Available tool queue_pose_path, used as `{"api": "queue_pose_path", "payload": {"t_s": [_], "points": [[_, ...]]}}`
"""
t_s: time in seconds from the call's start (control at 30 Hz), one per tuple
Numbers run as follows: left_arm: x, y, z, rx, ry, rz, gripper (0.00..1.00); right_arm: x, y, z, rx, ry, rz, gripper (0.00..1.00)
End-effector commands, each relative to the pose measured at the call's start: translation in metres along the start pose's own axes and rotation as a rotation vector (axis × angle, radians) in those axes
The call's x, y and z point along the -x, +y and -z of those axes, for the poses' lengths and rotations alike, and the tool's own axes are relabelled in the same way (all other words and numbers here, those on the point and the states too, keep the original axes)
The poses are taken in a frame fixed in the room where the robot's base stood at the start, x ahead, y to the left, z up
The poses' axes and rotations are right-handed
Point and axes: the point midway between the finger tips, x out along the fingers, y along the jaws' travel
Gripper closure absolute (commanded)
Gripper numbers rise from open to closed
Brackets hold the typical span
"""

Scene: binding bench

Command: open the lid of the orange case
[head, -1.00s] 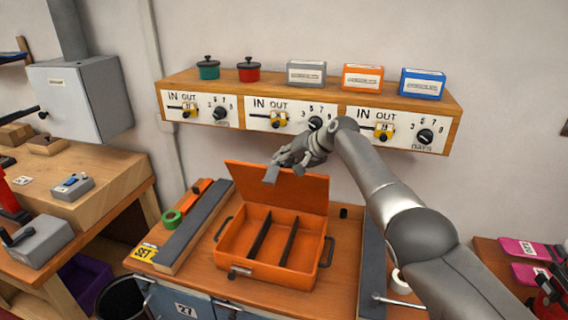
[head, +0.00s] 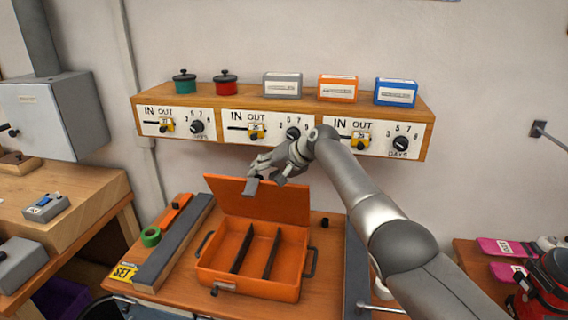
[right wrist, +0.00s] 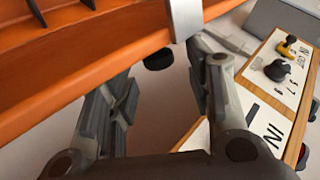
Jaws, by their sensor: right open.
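The orange case (head: 250,285) stands on the wooden bench top. Its lid (head: 262,203) is raised and leans back at the rear, and two dark dividers show in the empty inside. My right gripper (head: 264,187) is open at the lid's upper edge, near its middle. In the right wrist view my open right gripper (right wrist: 155,90) has its fingers apart close to the orange lid (right wrist: 75,65). I cannot tell whether a finger touches the lid. My left gripper is not in view.
A shelf (head: 280,111) with dials, pots and small boxes hangs on the wall behind the lid. A dark bar (head: 175,245) and a green tape roll (head: 150,236) lie left of the case. A small black knob (head: 325,222) is at its right.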

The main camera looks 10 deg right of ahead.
Motion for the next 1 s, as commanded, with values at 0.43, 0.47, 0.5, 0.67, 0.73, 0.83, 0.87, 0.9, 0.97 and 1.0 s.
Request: {"api": "queue_pose_path", "payload": {"t_s": [0.43,0.47,0.5,0.67,0.73,0.83,0.87,0.9,0.97,1.0], "points": [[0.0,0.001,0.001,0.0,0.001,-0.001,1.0,0.04,0.001,0.0,0.001,0.002,-0.001,0.53],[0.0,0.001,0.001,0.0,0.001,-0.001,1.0,0.043,0.001,0.0,0.0,0.002,-0.001,0.53],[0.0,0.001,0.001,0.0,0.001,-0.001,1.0,0.048,0.002,-0.001,0.0,0.002,-0.002,0.53],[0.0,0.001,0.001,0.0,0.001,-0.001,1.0,0.071,0.001,0.0,0.001,0.002,-0.002,0.53],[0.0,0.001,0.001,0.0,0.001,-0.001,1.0,0.08,0.001,-0.001,0.001,0.002,-0.003,0.53],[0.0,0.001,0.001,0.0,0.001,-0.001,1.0,0.093,0.001,-0.001,0.0,0.002,-0.003,0.53],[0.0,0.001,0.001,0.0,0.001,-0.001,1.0,0.096,0.001,-0.001,0.0,0.001,-0.002,0.53],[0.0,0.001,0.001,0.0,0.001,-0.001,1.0,0.1,0.001,-0.001,0.0,0.001,-0.002,0.53],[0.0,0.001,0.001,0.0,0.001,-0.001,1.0,0.105,0.001,-0.001,-0.001,0.0,-0.003,0.53],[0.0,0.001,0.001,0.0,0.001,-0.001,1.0,0.107,0.001,-0.001,-0.001,0.0,-0.003,0.53]]}}
